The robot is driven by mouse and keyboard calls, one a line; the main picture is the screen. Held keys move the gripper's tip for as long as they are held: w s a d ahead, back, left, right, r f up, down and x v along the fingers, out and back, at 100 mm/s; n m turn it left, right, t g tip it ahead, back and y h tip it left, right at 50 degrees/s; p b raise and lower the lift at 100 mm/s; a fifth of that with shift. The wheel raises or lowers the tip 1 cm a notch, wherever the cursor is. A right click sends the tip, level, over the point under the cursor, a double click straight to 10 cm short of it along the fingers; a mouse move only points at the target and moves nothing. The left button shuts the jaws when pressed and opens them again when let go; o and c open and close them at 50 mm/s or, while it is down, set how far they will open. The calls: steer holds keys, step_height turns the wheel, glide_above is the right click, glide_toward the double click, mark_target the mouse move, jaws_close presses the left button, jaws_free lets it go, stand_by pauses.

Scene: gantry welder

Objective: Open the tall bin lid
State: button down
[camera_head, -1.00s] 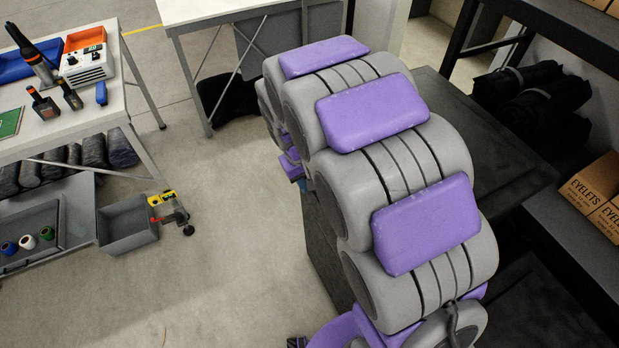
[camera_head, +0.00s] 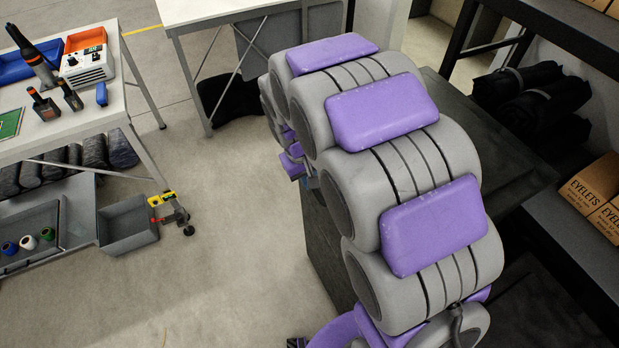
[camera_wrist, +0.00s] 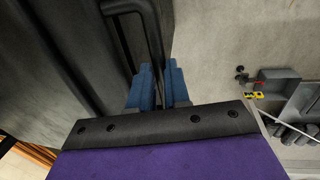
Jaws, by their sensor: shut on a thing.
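The tall bin (camera_head: 325,240) is a dark grey box below and behind my arm in the head view. Its dark flat top (camera_head: 500,165) shows to the right of my arm and looks level. In the wrist view, a dark bin surface (camera_wrist: 65,60) fills the left, with a dark bar handle (camera_wrist: 152,35) running along it. My gripper (camera_wrist: 160,80) has blue fingers closed around the lower part of this handle. The fingers hide the gripped stretch. In the head view my arm hides most of the gripper and the handle.
A white workbench (camera_head: 110,105) with tools stands at the left, with grey trays below. Another white table (camera_head: 215,12) is at the back. A dark shelf (camera_head: 570,225) with black rolls and cardboard boxes (camera_head: 590,185) stands at the right. The floor between bench and bin is clear.

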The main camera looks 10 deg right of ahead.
steer(key=w+d+r+y+p, duration=0.1)
steer(key=d+r+p, duration=0.25)
steer(key=r, duration=0.65)
steer(key=w+d+r+y+p, duration=0.15)
steer(key=r+p, duration=0.25)
steer(key=r, duration=0.5)
steer(key=d+r+y+p, duration=0.1)
steer(key=d+r+p, duration=0.25)
steer(key=r, duration=0.65)
steer(key=w+d+r+p, duration=0.3)
steer(key=d+r+p, duration=0.6)
steer(key=d+r, duration=0.1)
steer(key=w+d+r+g+p, duration=0.1)
steer(key=w+d+r+p, duration=0.2)
steer(key=d+r+p, duration=0.6)
steer(key=shift+d+r, duration=0.35)
steer(key=shift+r, duration=0.45)
steer(key=shift+h, duration=0.25)
steer(key=c, duration=1.5)
jaws_free()
steer(key=o, duration=0.4)
steer(key=shift+w+d, duration=0.15)
steer(key=shift+d, duration=0.2)
steer(key=shift+a+r, duration=0.1)
steer(key=shift+a, duration=0.1)
